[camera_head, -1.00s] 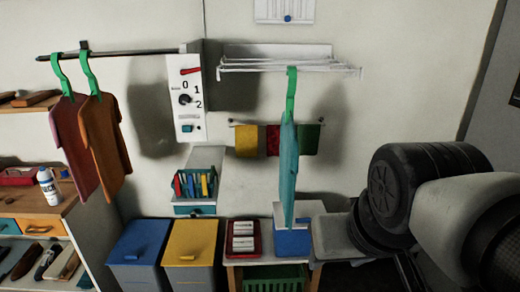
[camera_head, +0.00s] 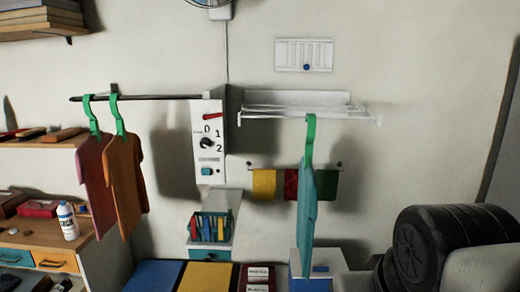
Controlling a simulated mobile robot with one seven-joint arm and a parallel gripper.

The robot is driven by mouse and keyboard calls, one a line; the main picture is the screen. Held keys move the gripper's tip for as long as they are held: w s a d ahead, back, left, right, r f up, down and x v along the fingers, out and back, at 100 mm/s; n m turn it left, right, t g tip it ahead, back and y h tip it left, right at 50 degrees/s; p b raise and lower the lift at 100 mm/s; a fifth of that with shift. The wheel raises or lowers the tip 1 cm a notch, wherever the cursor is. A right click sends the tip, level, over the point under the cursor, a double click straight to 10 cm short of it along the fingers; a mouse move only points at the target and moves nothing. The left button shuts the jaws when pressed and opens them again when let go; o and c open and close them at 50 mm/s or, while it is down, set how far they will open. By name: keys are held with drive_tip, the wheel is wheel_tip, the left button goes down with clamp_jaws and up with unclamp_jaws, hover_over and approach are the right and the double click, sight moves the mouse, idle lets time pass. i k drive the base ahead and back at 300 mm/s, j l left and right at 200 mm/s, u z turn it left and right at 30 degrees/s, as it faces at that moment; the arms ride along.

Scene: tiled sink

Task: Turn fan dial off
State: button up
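The fan dial (camera_head: 206,143) is a dark round knob on a tall white control panel (camera_head: 209,177) on the wall. The marks 0, 1 and 2 stand around it. The knob's exact pointing direction is too small to tell. A red lever or handle (camera_head: 212,116) is above the dial and a blue-green button (camera_head: 206,171) below it. Part of a fan (camera_head: 208,2) shows at the top edge, above the panel. My gripper's fingers are not in view.
A rod (camera_head: 150,97) with hanging red and orange shirts (camera_head: 126,180) is left of the panel. A white rack (camera_head: 305,111) with a teal garment (camera_head: 307,215) is to its right. A bin of colored pens (camera_head: 210,228) is below. The space before the dial looks clear.

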sight(205, 143)
drive_tip(key=i+j, duration=0.75)
drive_tip(key=j+u, duration=0.05)
